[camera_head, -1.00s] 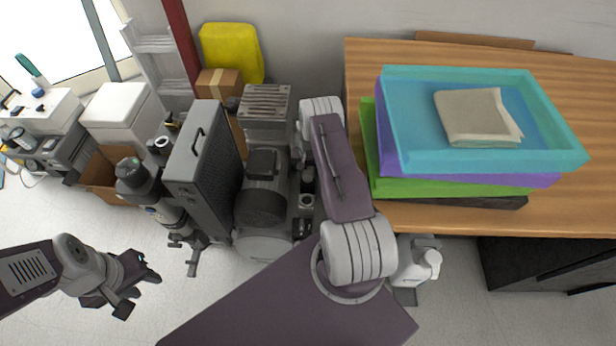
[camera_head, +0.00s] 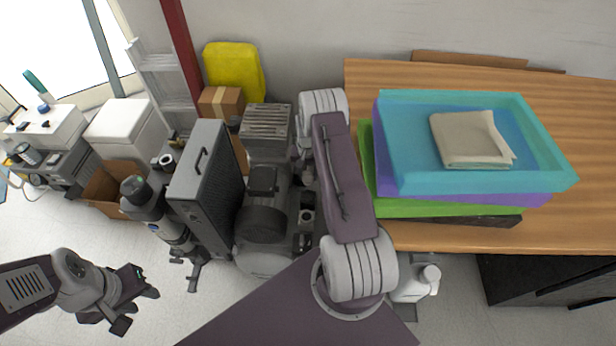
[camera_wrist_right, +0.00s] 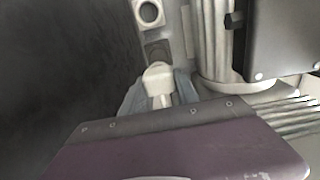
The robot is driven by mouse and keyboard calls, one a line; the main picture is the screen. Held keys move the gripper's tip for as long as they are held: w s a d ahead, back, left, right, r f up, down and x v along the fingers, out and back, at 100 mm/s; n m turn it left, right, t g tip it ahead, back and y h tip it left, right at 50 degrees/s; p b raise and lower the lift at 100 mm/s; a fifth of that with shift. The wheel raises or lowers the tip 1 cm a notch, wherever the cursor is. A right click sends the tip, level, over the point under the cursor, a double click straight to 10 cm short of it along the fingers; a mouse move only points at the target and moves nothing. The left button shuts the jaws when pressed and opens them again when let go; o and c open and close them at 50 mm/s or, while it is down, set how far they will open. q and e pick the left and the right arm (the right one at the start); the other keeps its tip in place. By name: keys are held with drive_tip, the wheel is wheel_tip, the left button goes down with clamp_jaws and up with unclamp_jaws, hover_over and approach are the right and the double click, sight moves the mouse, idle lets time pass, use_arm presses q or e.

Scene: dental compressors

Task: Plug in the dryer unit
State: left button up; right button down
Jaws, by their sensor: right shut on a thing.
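In the right wrist view a pale plug (camera_wrist_right: 158,78) sits between the fingers of my right gripper (camera_wrist_right: 159,92), which is shut on it. Just above the plug is a dark square socket face (camera_wrist_right: 157,49), with a round white-rimmed socket (camera_wrist_right: 148,12) above that. I cannot tell if the plug touches the square one. In the head view my right arm hides its gripper. My left gripper (camera_head: 138,306) is open and empty at the lower left, above the floor. A dark grey box with a handle (camera_head: 207,185) stands beside the motor unit (camera_head: 263,205); I cannot tell which is the dryer.
A wooden desk (camera_head: 575,210) with stacked trays, the top one turquoise (camera_head: 545,150), stands right of my right arm. A dark cylinder unit (camera_head: 150,205), cardboard box (camera_head: 105,190) and yellow container (camera_head: 232,72) stand to the left.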

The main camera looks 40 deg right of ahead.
drive_tip(key=shift+s+a+f+n, duration=0.3)
drive_tip(key=shift+s+a+f, duration=0.2)
drive_tip(key=shift+s+f, duration=0.25)
drive_tip(key=s+a+n+p, duration=0.1)
drive_tip(key=s+a, duration=0.4)
drive_tip(key=s, duration=0.1)
drive_tip(key=shift+w+f+b, duration=0.1)
drive_tip(key=shift+f+b, duration=2.25)
drive_tip(key=shift+f, duration=0.8)
drive_tip(key=shift+f, duration=0.1)
drive_tip(key=shift+f+b, duration=0.75)
drive_tip(key=shift+f, duration=0.15)
drive_tip(key=c, duration=0.8)
unclamp_jaws()
drive_tip(key=shift+c, duration=0.2)
drive_tip(key=shift+r, duration=0.1)
